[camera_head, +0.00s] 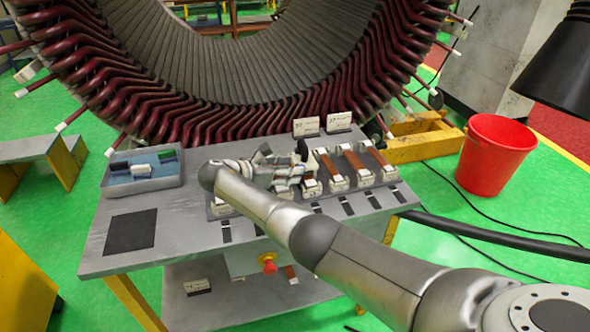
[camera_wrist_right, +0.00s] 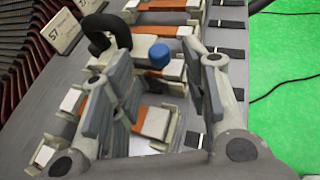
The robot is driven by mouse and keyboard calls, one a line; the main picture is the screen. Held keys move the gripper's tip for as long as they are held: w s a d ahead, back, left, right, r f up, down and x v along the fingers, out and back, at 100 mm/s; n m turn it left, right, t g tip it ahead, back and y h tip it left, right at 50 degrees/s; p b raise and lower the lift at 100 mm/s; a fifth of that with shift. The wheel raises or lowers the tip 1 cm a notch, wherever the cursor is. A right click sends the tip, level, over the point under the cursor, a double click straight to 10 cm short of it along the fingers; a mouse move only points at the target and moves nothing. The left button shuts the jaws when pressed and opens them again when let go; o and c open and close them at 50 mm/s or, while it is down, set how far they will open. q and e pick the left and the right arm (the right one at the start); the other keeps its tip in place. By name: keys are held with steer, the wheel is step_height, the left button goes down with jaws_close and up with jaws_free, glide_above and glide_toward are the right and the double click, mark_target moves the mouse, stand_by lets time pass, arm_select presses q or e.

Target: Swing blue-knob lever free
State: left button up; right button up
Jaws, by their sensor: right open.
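The blue knob (camera_wrist_right: 159,55) shows in the right wrist view, at the end of a pale lever part (camera_wrist_right: 144,46). A black curved handle (camera_wrist_right: 106,32) stands to its left. My right gripper (camera_wrist_right: 165,95) is open, with one finger on each side of the picture. The knob appears between the fingers, towards their far end; I cannot tell whether a finger touches it. In the head view my right gripper (camera_head: 285,172) is over the row of clamp fixtures on the table, and the knob cannot be made out there. My left gripper is not in view.
The grey table (camera_head: 185,225) bears several copper-coloured bars (camera_head: 329,164) in pale clamps. A blue-grey tray (camera_head: 145,185) stands at the left beside a dark mat (camera_head: 131,231). Number cards (camera_head: 306,126) and the large stator (camera_head: 120,85) are behind. A red bucket (camera_head: 495,155) stands right.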

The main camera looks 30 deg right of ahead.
steer(key=v, duration=0.9)
steer(key=shift+f, duration=0.15)
